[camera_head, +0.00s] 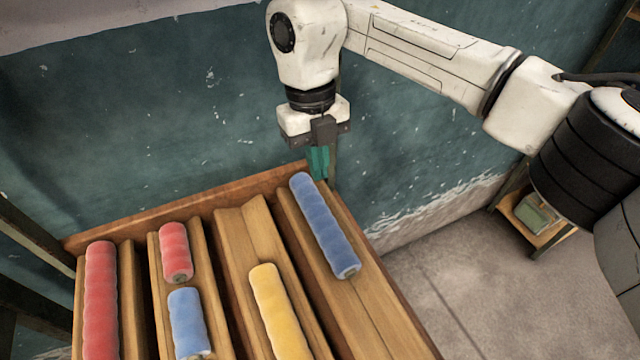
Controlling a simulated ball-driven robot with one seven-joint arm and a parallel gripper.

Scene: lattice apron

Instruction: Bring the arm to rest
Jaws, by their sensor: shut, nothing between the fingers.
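My gripper (319,163) hangs from my white arm, pointing down, at the far right corner of the wooden rack. Its teal fingers are shut and hold nothing. The fingertips show close to the far end of a long blue roller (325,226); I cannot tell whether they are above the rack edge or behind it. My arm reaches in from the right side of the picture, bent at the elbow and raised over the rack's far side.
The wooden rack (250,228) has several grooves. They hold a long red roller (101,300), a short red roller (176,251), a short blue roller (188,322) and a yellow roller (278,312). A teal wall stands behind. A small low shelf (540,236) and open floor (450,270) lie right.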

